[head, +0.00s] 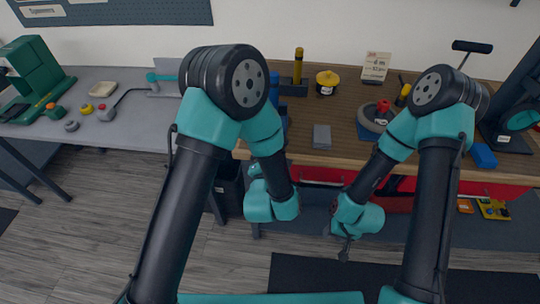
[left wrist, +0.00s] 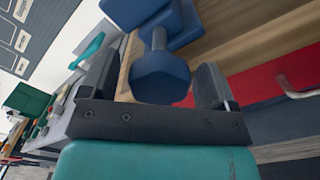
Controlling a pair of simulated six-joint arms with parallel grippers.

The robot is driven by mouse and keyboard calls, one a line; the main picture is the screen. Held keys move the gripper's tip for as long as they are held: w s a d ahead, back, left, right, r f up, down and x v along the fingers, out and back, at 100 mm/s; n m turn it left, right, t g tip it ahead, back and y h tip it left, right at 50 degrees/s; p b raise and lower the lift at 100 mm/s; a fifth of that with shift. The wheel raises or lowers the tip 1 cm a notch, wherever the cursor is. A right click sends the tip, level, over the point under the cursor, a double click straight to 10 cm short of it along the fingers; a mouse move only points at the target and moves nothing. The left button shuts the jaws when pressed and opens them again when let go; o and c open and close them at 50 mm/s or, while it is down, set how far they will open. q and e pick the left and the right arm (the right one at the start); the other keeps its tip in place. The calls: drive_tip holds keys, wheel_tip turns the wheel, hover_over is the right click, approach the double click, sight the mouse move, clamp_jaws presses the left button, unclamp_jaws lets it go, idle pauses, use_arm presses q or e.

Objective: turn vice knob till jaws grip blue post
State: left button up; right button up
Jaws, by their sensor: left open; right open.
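In the left wrist view a dark blue faceted knob (left wrist: 160,78) on a short shaft sticks out from the blue vice body (left wrist: 190,22). My left gripper (left wrist: 158,66) is open, with a finger on either side of the knob. I cannot tell whether either finger touches it. In the head view my left arm hides most of the vice (head: 284,123); its jaws and the blue post cannot be made out clearly. My right gripper (head: 345,247) is open and empty, low in front of the bench.
The wooden bench (head: 345,155) holds a grey block (head: 321,136), a yellow tin (head: 327,82) and a ring with a red knob (head: 377,115). A grey table (head: 130,128) with a green machine (head: 33,72) stands left. Red drawers (head: 320,174) sit under the bench.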

use_arm(q)
drive_tip(key=c, duration=0.9)
drive_tip(key=shift+m, duration=0.5)
